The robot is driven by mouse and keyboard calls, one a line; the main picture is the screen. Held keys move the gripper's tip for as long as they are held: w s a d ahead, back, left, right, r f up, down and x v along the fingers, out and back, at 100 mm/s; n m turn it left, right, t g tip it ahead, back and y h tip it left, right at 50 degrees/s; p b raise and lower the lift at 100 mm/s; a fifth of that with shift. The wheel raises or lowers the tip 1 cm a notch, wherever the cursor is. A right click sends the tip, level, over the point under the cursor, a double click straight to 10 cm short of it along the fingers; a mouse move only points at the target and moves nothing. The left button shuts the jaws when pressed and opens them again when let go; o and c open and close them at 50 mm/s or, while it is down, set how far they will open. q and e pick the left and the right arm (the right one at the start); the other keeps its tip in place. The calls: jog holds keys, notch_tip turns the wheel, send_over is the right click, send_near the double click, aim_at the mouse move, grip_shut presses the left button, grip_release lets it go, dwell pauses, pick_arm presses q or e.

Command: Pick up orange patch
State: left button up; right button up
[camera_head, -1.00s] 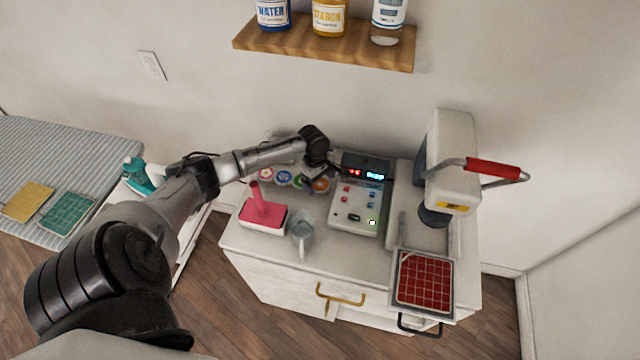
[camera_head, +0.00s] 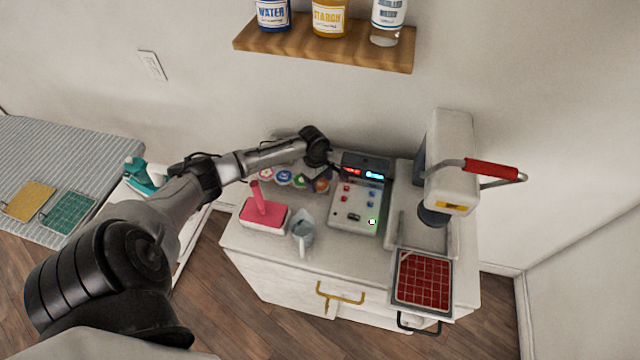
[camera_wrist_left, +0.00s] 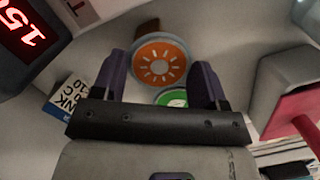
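The orange patch (camera_wrist_left: 162,60) is a round disc with a white sun design and a pale rim. In the left wrist view it lies just beyond and between the two fingertips. In the head view the orange patch (camera_head: 321,185) is at the right end of a row of round patches on the cabinet top. My left gripper (camera_wrist_left: 159,78) is open, with nothing between its fingers that I can see held. In the head view my left wrist hangs above the patches and the fingers are hard to make out. My right gripper is not in view.
A green patch (camera_wrist_left: 172,98) lies close to the orange one, partly hidden by the gripper. The control box (camera_head: 355,205) stands right of the patches. A pink-handled block (camera_head: 263,213) and a clear jug (camera_head: 302,235) stand in front. The press (camera_head: 450,150) is farther right.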

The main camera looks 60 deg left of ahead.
pick_arm(q)
jog(key=c, duration=0.8)
